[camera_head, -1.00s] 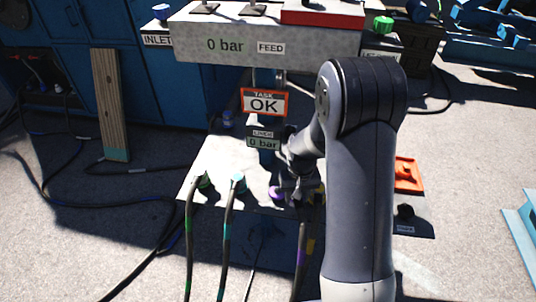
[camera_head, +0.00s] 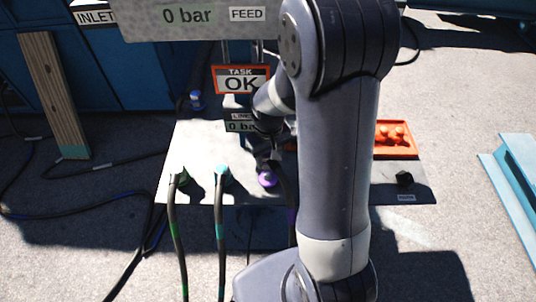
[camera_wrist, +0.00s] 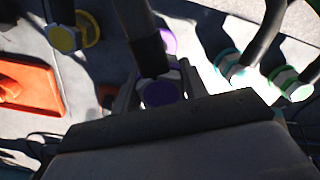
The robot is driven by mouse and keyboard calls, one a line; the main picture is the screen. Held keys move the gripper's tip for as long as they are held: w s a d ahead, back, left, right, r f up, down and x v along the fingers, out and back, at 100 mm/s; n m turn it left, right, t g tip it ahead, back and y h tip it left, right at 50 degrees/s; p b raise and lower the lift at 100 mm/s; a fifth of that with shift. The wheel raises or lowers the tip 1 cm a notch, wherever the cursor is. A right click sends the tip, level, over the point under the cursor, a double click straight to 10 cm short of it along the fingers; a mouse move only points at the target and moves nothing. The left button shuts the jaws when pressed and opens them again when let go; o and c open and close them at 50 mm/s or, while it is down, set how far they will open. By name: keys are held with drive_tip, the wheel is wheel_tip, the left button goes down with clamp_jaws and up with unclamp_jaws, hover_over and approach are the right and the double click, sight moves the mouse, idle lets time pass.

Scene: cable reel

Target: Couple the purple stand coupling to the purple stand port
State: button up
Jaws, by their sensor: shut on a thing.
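The purple stand coupling (camera_wrist: 160,93) is between my gripper's fingers (camera_wrist: 158,88) in the wrist view, its dark cable (camera_wrist: 145,40) running up the picture. My gripper is shut on it. A purple ring, the purple stand port (camera_wrist: 168,42), shows partly behind that cable. In the head view the purple port (camera_head: 267,178) is at the front edge of the pale stand plate (camera_head: 195,145). The coupling looks apart from the port, but I cannot tell the gap. In the head view my gripper and the coupling are mostly hidden behind my arm.
Green (camera_head: 179,176) and cyan (camera_head: 221,175) couplings with hanging cables sit left of the purple port. In the wrist view a yellow coupling (camera_wrist: 65,38) and an orange tray (camera_wrist: 30,88) are at the left. A sign reading OK (camera_head: 240,80) stands behind the plate.

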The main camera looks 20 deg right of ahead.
sight(268, 175)
drive_tip(key=shift+f+b, duration=2.4)
drive_tip(key=shift+f, duration=1.05)
drive_tip(key=shift+f+b, duration=0.35)
drive_tip(key=shift+f, duration=0.1)
drive_tip(key=o, duration=1.2)
wheel_tip(268, 175, up, 11)
drive_tip(key=shift+f+p, duration=0.1)
drive_tip(key=shift+p, duration=1)
